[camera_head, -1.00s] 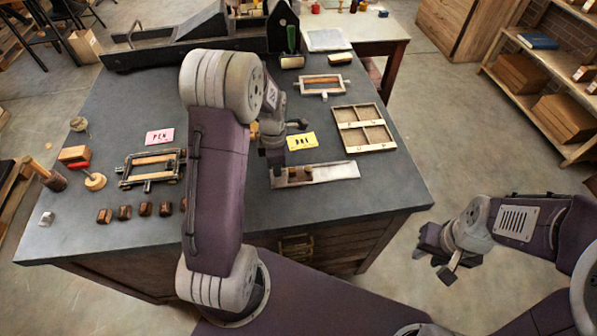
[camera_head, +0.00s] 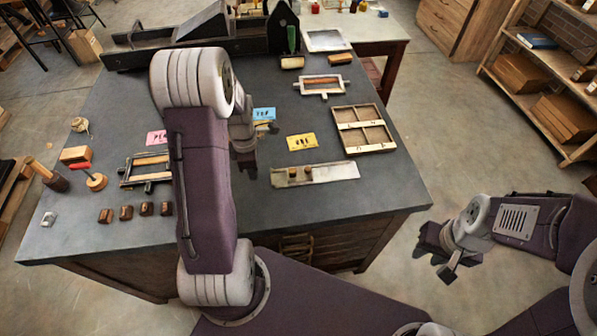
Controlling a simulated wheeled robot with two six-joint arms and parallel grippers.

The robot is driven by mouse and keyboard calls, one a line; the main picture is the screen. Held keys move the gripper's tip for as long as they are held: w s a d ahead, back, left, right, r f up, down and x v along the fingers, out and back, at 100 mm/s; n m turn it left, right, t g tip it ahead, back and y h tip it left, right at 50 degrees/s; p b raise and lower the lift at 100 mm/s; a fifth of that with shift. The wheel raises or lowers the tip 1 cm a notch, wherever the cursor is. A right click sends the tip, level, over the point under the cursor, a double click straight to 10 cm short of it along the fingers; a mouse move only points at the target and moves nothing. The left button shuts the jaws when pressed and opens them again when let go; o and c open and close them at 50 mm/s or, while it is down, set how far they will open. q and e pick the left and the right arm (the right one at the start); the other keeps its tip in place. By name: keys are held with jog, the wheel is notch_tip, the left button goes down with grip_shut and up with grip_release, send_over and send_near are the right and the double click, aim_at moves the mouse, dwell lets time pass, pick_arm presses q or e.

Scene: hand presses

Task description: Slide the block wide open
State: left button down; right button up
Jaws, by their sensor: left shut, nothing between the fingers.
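A shallow pale metal tray (camera_head: 335,172) lies near the front edge of the dark workbench. Small brown blocks stand on its left half, one on the left (camera_head: 292,172) and one beside it (camera_head: 308,172); I cannot tell which one slides. My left gripper (camera_head: 249,172) is shut and empty, pointing down to the left of the tray and apart from it. My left forearm hides part of the bench. My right gripper (camera_head: 441,262) hangs off the bench's right side, far from the tray; its jaw gap is unclear.
A yellow card (camera_head: 301,142) and a divided wooden tray (camera_head: 347,129) lie behind the metal tray. A blue card (camera_head: 264,114) is further back. A clamp frame (camera_head: 135,180) and several small wooden blocks (camera_head: 126,213) are at left.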

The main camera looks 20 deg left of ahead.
pick_arm(q)
jog(key=shift+s+a, duration=0.55)
jog(key=shift+a, duration=0.35)
jog(key=shift+s+a, duration=0.55)
jog(key=shift+a, duration=0.35)
jog(key=c, duration=1.2)
grip_release()
jog(key=shift+c, duration=0.2)
notch_tip(320, 180, up, 7)
jog(key=p, duration=0.7)
